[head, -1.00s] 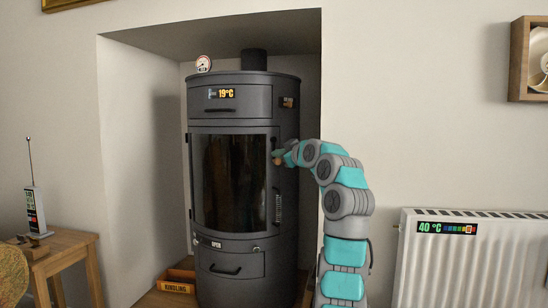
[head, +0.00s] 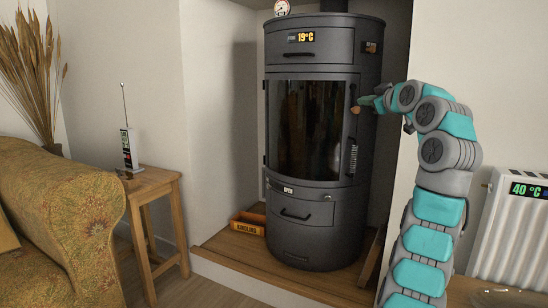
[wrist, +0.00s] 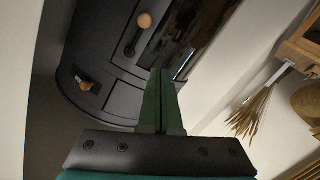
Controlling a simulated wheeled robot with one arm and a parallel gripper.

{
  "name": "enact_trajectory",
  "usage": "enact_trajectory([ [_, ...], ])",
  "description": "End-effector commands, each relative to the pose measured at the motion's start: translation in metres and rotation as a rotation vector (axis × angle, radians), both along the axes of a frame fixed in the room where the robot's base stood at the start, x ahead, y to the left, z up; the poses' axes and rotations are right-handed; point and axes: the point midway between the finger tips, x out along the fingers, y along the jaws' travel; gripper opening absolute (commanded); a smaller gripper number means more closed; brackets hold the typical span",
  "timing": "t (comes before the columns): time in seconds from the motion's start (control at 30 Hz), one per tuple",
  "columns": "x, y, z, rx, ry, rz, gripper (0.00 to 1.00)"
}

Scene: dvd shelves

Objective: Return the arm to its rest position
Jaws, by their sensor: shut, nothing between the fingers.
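My arm (head: 430,210) rises at the right of the head view and bends left at the top toward the dark stove (head: 310,120). My gripper (head: 366,101) is at the arm's left end, by the right side of the stove door. In the wrist view my gripper (wrist: 160,74) shows as two green fingers pressed together with nothing between them. A round wooden knob (wrist: 144,20) on the stove lies beyond the fingertips. I cannot tell from the head view whether the fingers touch the stove.
The stove stands in a wall alcove on a wooden ledge (head: 225,250), with a kindling box (head: 247,227) beside it. A white radiator (head: 510,230) stands right of my arm. A patterned sofa (head: 60,220) and a wooden side table (head: 150,190) are at the left.

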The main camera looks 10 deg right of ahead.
Motion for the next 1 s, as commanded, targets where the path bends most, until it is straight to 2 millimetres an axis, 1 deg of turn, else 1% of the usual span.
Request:
enact_trajectory([
  [0.13,0.005,-0.001,0.004,0.086,0.05,0.009,0.0],
  [0.27,0.012,0.004,0.0,0.191,0.128,0.022,0.0],
  [0.4,0.016,0.019,-0.008,0.29,0.223,0.037,0.0],
  [0.47,0.015,0.027,-0.012,0.328,0.264,0.043,0.0],
  [0.53,0.014,0.037,-0.02,0.368,0.318,0.047,0.0],
  [0.67,0.007,0.062,-0.037,0.432,0.421,0.054,0.0],
  [0.77,-0.003,0.084,-0.052,0.468,0.503,0.057,0.0],
  [0.87,-0.017,0.106,-0.069,0.496,0.586,0.054,0.0],
  [1.0,-0.044,0.137,-0.097,0.52,0.707,0.043,0.0],
])
